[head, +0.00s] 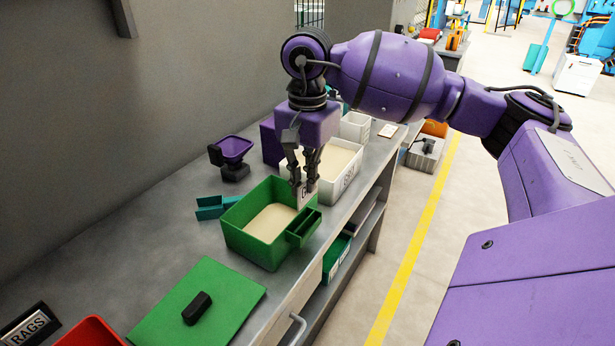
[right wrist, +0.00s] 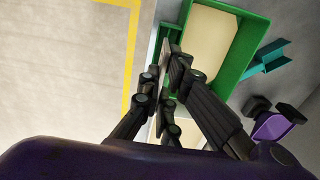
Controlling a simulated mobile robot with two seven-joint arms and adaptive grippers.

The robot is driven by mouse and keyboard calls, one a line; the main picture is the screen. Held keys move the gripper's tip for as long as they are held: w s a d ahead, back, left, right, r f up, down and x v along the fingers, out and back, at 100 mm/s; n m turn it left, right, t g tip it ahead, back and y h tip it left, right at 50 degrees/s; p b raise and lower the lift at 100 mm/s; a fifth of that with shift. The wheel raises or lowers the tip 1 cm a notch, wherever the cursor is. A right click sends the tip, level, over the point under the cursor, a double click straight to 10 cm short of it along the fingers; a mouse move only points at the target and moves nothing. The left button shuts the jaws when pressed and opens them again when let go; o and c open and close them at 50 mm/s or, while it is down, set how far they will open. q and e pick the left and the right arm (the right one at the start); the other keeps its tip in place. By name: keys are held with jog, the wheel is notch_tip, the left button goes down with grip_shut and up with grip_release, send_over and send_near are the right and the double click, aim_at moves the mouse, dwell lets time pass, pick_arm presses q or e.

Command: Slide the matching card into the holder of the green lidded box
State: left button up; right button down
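The green box (head: 236,234) stands open on the grey bench, with a pale fill inside. Its small green card holder (head: 304,228) is on the side facing the aisle. The flat green lid (head: 235,288) with a black handle (head: 197,308) lies on the bench in front of the box. My right gripper (head: 303,182) points down above the box's far right corner, shut on a small white card (head: 306,196). The card is above and apart from the holder, and its marking is mostly hidden. In the right wrist view the green box (right wrist: 249,45) lies beside the fingers. My left gripper is not in view.
A white labelled box (head: 347,182) stands just behind the green box. A RAGS sign (head: 30,327) and a red box (head: 92,333) are at the front left.

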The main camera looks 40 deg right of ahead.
aim_at(308, 201)
jog(key=shift+f+b, duration=0.95)
jog(key=shift+f, duration=1.15)
jog(key=shift+f+b, duration=0.45)
jog(key=shift+f, duration=0.85)
pick_arm(q)
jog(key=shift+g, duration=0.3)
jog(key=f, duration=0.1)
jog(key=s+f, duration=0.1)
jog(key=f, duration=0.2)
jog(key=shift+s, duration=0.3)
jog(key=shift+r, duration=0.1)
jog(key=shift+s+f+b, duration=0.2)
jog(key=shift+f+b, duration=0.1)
jog(key=shift+b, duration=0.05)
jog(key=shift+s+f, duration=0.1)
pick_arm(e)
jog(key=shift+f, duration=0.2)
pick_arm(q)
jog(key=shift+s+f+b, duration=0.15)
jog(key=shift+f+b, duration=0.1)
jog(key=shift+b, duration=0.05)
pick_arm(e)
jog(key=shift+f, duration=0.3)
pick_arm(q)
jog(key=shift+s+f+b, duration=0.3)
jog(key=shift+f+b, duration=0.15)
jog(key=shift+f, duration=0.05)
pick_arm(e)
jog(key=shift+f, duration=0.8)
